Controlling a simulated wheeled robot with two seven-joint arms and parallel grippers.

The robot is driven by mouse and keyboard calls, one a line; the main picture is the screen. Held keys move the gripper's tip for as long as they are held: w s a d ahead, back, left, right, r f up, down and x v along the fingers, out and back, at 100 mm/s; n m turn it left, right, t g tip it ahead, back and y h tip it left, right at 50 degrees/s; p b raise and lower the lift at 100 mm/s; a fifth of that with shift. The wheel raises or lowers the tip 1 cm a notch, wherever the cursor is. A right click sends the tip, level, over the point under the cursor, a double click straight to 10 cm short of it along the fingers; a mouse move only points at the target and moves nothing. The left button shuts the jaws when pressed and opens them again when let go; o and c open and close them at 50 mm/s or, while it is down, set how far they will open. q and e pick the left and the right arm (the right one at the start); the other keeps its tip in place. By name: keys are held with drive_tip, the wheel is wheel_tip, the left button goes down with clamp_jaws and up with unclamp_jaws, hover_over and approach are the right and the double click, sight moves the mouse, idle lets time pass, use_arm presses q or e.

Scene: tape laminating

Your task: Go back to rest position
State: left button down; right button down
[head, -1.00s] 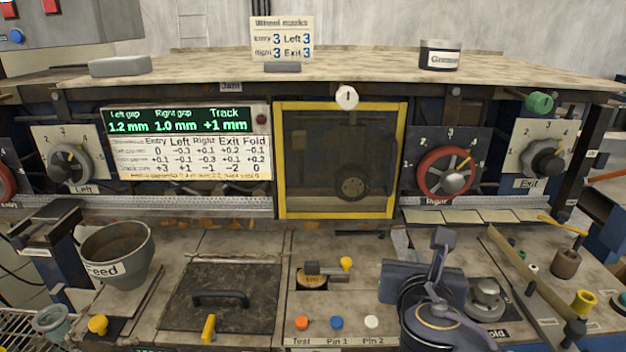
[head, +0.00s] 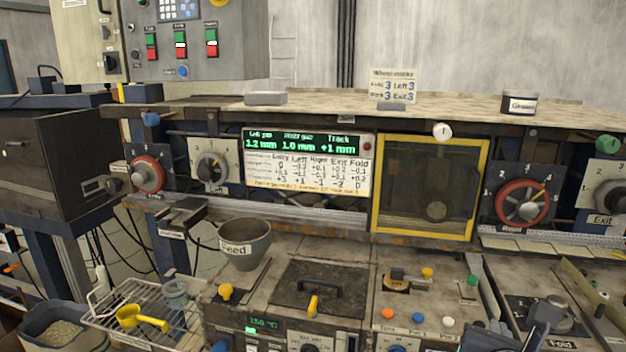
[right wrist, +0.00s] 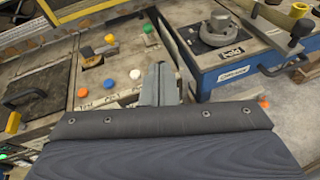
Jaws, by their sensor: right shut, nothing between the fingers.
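My right gripper shows in the right wrist view (right wrist: 160,84), its fingers shut together with nothing between them. It is above the front of the machine's worktop, near the orange (right wrist: 82,92), blue (right wrist: 107,85) and white (right wrist: 134,75) buttons. In the head view only a dark part of my right arm shows at the bottom edge, right of centre. My left gripper is not in view.
The machine's worktop carries a grey Feed cup (head: 245,245), a dark hatch (head: 320,286) and a Fold knob (head: 553,312). A wire rack (head: 150,312) with a yellow scoop (head: 140,319) stands at lower left. A control box (head: 180,40) hangs at upper left.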

drive_tip(key=s+d+f+m+g+y, duration=0.1)
drive_tip(key=s+f+m+g, duration=0.3)
drive_tip(key=m, duration=0.4)
drive_tip(key=s+d+f+m+g+y, duration=0.1)
drive_tip(key=s+d+f+m+y, duration=0.15)
drive_tip(key=f+m, duration=0.45)
drive_tip(key=s+a+f+m+g+y, duration=0.2)
drive_tip(key=s+a+m+y, duration=0.4)
drive_tip(key=m, duration=1)
drive_tip(key=a+f+y, duration=0.1)
drive_tip(key=a, duration=0.2)
drive_tip(key=shift+s+a, duration=0.25)
drive_tip(key=shift+s, duration=0.1)
